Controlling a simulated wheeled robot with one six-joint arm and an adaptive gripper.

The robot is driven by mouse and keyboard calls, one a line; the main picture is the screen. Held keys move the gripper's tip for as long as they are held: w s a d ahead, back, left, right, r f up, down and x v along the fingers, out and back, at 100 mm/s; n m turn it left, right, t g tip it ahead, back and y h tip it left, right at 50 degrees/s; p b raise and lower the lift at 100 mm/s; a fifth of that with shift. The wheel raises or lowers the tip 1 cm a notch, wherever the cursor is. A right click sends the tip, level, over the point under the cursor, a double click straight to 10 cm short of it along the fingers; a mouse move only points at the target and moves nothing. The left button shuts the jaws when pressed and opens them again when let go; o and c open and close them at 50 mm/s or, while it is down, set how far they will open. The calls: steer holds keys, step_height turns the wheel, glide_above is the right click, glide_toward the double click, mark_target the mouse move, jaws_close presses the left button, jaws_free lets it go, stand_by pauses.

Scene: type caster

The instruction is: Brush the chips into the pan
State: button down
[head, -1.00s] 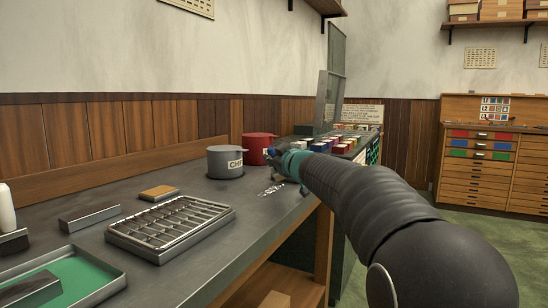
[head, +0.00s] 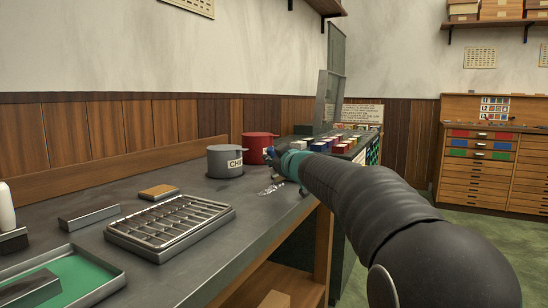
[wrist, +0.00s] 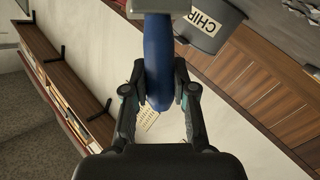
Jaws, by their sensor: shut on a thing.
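My gripper (wrist: 160,85) is shut on the blue handle of a brush (wrist: 158,60). The grey head end of the brush is at the top of the wrist view, partly cut off. In the head view my gripper (head: 283,158) is over the bench beside the pots, and its own arm hides much of it. Small silvery chips (head: 271,189) lie loose on the bench just below and left of it. A grey pan (head: 225,161) with a label starting "CHI" stands behind the chips. It also shows in the wrist view (wrist: 196,38).
A red pot (head: 257,148) stands right behind the grey pan. A slotted metal tray (head: 170,228), a tan block (head: 158,192) and a green-lined tray (head: 85,275) lie on the bench (head: 215,215) to the left. The bench's front edge runs close to the chips.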

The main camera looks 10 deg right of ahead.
steer(key=shift+s+a+b, duration=0.3)
steer(key=shift+s+a, duration=1.05)
steer(key=shift+s, duration=0.5)
steer(key=shift+s+a+b, duration=0.35)
steer(key=shift+s+a, duration=0.95)
steer(key=shift+s, duration=0.5)
steer(key=shift+s+a+b, duration=0.3)
steer(key=shift+s+a, duration=1.05)
steer(key=shift+s, duration=0.5)
steer(key=shift+w+d+p, duration=0.7)
steer(key=shift+w, duration=0.25)
steer(key=shift+w+d+p, duration=0.65)
steer(key=shift+w+d, duration=0.1)
steer(key=shift+w, duration=0.2)
steer(key=shift+w+d+p, duration=0.7)
steer(key=shift+w, duration=0.25)
steer(key=shift+w+d+r+p, duration=0.1)
steer(key=shift+w+d+p, duration=0.4)
steer(key=shift+w+p, duration=0.3)
steer(key=shift+w+d, duration=0.75)
steer(key=shift+w, duration=0.25)
steer(key=shift+w+d, duration=0.7)
steer(key=shift+w, duration=0.25)
steer(key=shift+r, duration=2.95)
steer(key=shift+r, duration=0.1)
steer(key=shift+r, duration=1.4)
steer(key=shift+f, duration=0.1)
